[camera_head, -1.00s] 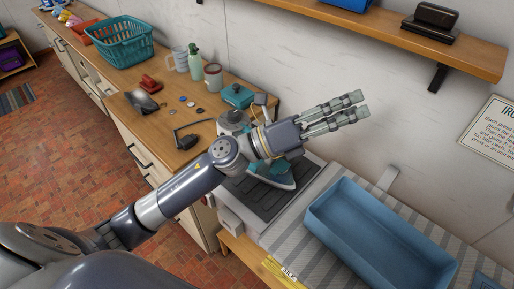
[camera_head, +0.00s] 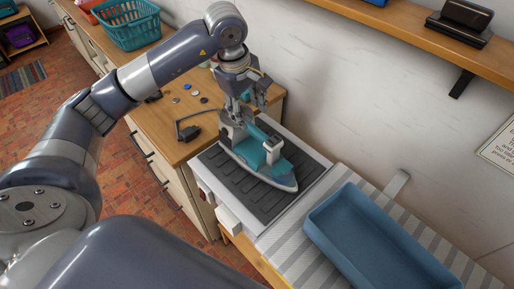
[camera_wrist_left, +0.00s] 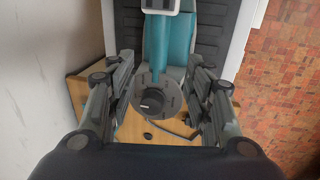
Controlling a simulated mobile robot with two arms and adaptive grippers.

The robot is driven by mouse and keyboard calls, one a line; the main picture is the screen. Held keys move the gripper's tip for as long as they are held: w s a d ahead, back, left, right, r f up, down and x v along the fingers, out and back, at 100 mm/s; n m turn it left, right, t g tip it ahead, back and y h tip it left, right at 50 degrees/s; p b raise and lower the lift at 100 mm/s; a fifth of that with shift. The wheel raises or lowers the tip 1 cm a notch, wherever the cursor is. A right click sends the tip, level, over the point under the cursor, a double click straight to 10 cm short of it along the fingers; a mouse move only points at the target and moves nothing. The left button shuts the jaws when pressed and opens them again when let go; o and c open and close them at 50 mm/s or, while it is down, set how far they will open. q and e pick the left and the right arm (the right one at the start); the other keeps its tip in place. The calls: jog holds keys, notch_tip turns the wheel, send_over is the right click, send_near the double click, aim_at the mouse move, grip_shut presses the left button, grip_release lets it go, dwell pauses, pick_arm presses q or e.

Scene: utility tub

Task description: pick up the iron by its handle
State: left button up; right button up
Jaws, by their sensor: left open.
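The iron (camera_head: 281,177), teal and grey with a pale soleplate, rests on a black ribbed pad (camera_head: 247,198) on a grey stand. Its teal handle also shows in the left wrist view (camera_wrist_left: 166,50), with a grey round dial at its near end. My left gripper (camera_head: 246,113) points down over the rear end of the iron, partly hiding it. In the left wrist view its open fingers (camera_wrist_left: 159,68) stand on either side of the handle with gaps to it. The right gripper is not in view.
A blue tray (camera_head: 327,238) sits on a striped board (camera_head: 278,240) right of the stand. A wooden counter (camera_head: 165,122) with small discs and a black plug and cord lies to the left. A shelf (camera_head: 400,30) runs along the wall above.

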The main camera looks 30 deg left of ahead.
aim_at(256, 129)
pick_arm(q)
jog(key=f, duration=0.3)
jog(key=f+p, duration=0.1)
jog(key=shift+w+d+f, duration=0.15)
jog(key=shift+w+f, duration=0.15)
jog(key=shift+w, duration=0.1)
jog(key=shift+w+d+f+p, duration=0.1)
jog(key=shift+d+f+p, duration=0.05)
jog(key=shift+f+p, duration=0.4)
jog(key=f, duration=0.1)
jog(key=f+p, duration=0.2)
jog(key=shift+w+d+f, duration=0.3)
jog(key=shift+w+f, duration=0.1)
jog(key=shift+f, duration=0.2)
jog(key=shift+c, duration=1.3)
grip_shut()
jog(key=shift+w+r, duration=0.15)
